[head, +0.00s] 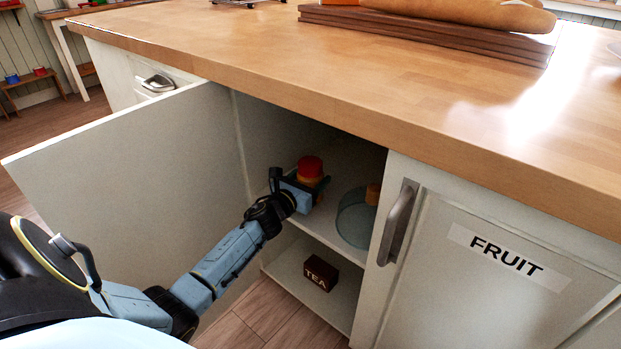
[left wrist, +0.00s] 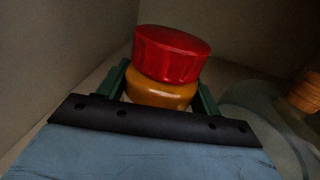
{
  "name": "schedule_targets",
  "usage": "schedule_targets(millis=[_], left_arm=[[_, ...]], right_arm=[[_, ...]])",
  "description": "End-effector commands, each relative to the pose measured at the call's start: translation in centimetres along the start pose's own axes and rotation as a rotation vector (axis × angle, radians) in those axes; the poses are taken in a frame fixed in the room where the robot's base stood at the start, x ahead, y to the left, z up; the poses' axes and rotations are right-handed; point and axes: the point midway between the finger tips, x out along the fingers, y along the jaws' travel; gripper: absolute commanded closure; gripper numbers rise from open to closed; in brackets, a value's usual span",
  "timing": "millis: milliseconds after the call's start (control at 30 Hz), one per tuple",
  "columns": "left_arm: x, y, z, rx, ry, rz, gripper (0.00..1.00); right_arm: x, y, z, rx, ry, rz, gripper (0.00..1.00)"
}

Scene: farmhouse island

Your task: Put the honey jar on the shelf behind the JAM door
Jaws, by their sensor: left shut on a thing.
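The honey jar (head: 310,169) has a red lid and an amber body. It also shows in the left wrist view (left wrist: 160,94), upright or slightly tilted between the fingers. My left gripper (head: 306,183) is shut on the jar, inside the open cabinet at the upper shelf (head: 318,222). I cannot tell whether the jar's base touches the shelf. The open door (head: 135,165) swings out to the left; no label shows on the face I see. My right gripper is not in view.
A round glass container (head: 355,220) with a wooden-looking top stands right of the jar on the same shelf. A dark TEA box (head: 320,273) sits on the lower shelf. The closed FRUIT door (head: 495,275) is to the right. The wooden countertop (head: 330,75) overhangs the cabinet.

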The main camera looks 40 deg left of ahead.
Motion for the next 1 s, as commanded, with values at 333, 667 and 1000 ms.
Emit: schedule_targets(millis=[333, 667, 1000], left_arm=[[0.04, 0.02, -0.09, 0.001, -0.003, 0.000, 0.12], [-0.05, 0.00, -0.41, 0.000, 0.003, 0.000, 0.00], [-0.01, 0.00, -0.28, 0.000, 0.000, 0.000, 0.00]], right_arm=[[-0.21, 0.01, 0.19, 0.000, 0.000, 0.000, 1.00], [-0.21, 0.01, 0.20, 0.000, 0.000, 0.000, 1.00], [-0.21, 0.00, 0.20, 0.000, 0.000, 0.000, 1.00]])
